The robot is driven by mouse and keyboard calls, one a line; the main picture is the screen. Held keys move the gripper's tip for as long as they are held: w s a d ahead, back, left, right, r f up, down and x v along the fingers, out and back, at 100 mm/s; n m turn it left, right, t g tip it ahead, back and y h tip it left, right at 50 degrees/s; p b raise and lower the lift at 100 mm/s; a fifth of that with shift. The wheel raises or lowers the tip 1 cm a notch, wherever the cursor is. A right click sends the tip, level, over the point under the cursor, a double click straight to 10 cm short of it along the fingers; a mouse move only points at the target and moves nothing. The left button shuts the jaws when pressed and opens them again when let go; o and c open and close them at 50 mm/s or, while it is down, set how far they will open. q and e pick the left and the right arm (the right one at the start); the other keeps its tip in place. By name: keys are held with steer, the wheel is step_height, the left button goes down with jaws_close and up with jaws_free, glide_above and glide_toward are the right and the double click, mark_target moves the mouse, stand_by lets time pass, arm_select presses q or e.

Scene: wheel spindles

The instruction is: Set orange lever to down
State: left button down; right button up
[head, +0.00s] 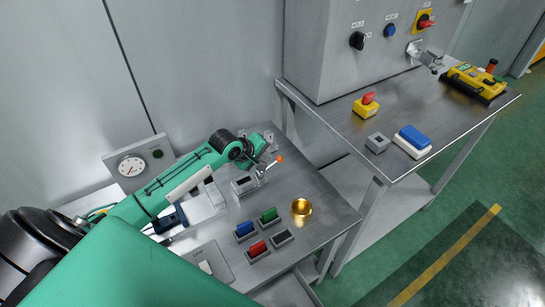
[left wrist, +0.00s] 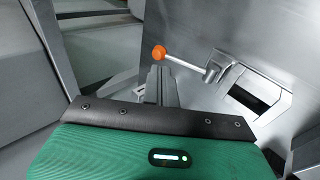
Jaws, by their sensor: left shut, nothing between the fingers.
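The orange lever shows as an orange ball knob (head: 280,158) on a thin metal rod at the back of the near table. In the left wrist view the knob (left wrist: 159,52) stands at the end of the rod, which runs left and slightly up from its pivot on a slotted grey housing (left wrist: 258,92). My left gripper (head: 266,163) is shut and empty, close beside the knob. In the left wrist view its fingers (left wrist: 158,82) lie just below the knob; whether they touch it I cannot tell. My right gripper is not in view.
A gauge box (head: 137,165) stands at the left. The right table holds a red-and-yellow emergency button (head: 366,104) and a yellow controller (head: 474,80).

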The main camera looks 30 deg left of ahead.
mark_target(277, 159)
arm_select(q)
steer(key=shift+x, duration=2.15)
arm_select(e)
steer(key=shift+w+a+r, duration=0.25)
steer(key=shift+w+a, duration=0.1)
arm_select(q)
steer(key=p, duration=0.3)
steer(key=shift+w+d+g, duration=0.15)
steer(key=shift+w+g, duration=0.1)
steer(key=shift+g, duration=0.15)
steer(key=shift+w+d+f+y+p, duration=0.15)
steer(key=shift+f+y+p, duration=0.2)
steer(key=shift+p, duration=0.4)
steer(key=shift+f, duration=0.25)
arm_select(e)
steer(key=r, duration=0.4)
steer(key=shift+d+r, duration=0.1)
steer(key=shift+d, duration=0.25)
arm_select(q)
steer(key=shift+r, duration=0.1)
